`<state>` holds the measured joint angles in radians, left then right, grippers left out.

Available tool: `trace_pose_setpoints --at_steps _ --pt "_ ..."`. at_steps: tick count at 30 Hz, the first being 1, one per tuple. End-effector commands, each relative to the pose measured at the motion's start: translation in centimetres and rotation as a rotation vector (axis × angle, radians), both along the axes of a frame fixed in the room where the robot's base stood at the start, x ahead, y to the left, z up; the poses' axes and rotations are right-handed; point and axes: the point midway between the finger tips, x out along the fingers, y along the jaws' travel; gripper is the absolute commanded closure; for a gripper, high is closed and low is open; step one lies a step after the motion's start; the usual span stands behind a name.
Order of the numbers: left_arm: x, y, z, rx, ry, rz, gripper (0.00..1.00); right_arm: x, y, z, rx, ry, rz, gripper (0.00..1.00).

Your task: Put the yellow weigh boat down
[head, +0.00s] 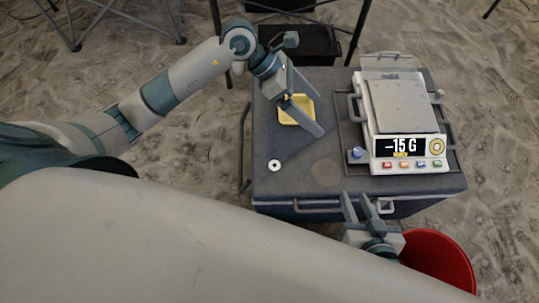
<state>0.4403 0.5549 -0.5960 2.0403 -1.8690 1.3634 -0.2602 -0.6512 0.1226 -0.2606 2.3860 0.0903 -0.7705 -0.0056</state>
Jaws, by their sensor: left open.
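The yellow weigh boat (297,118) is a shallow square dish at the back left of the dark case top (310,150). It appears to rest on that surface, though its underside is hidden. My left gripper (304,108) is over the boat with its fingers apart, one crossing in front of the boat's near side. It partly covers the boat, and I cannot tell whether a finger touches it. My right gripper (357,198) is at the case's front edge, low in the view, with its two fingers apart and nothing visible between them.
A scale (392,108) reading -15 G stands on the right of the case. A small white ring (274,165) lies at the front left. A red bucket (445,258) is on the sand at the lower right. The case's front middle is clear.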

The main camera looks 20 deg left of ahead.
Motion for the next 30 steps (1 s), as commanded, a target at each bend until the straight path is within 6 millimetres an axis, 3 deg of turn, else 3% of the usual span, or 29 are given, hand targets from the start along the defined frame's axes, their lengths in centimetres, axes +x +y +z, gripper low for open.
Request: trace_pose_setpoints --at_steps 1,3,6,9,12,15,18,23,26,30 --pt "-1.7 -2.3 0.9 -0.118 0.047 0.005 0.08 0.0 0.0 0.0 0.0 0.0 0.0 0.69" --pt "-3.6 -5.0 2.9 -0.291 0.119 0.027 0.08 0.0 0.0 0.0 0.0 0.0 0.0 0.69" --pt "-5.6 -7.7 6.6 -0.541 0.237 0.082 0.08 0.0 0.0 0.0 0.001 0.0 0.001 0.69" --pt "-6.6 -8.8 10.4 -0.78 0.37 0.164 0.08 0.0 0.0 0.0 0.001 0.0 0.001 0.69" --pt "-6.5 -8.5 13.6 -1.006 0.519 0.271 0.08 0.0 0.0 0.0 0.001 0.0 0.001 0.69" --pt "-5.6 -7.1 15.9 -1.215 0.677 0.4 0.08 0.0 0.0 0.0 0.001 0.0 0.001 0.69" --pt "-4.2 -4.7 16.7 -1.404 0.849 0.552 0.08 0.0 0.1 0.0 0.001 0.0 0.001 0.69" --pt "-2.1 -0.2 14.6 -1.654 1.142 0.841 0.08 0.0 0.1 0.0 0.001 0.0 0.001 0.69" --pt "-1.5 2.5 11.4 -1.772 1.337 1.046 0.08 0.0 0.1 0.0 0.001 0.0 0.001 0.69" --pt "-2.6 5.3 5.1 -1.874 1.624 1.362 0.08 0.0 0.1 0.0 0.001 0.0 0.001 0.69"
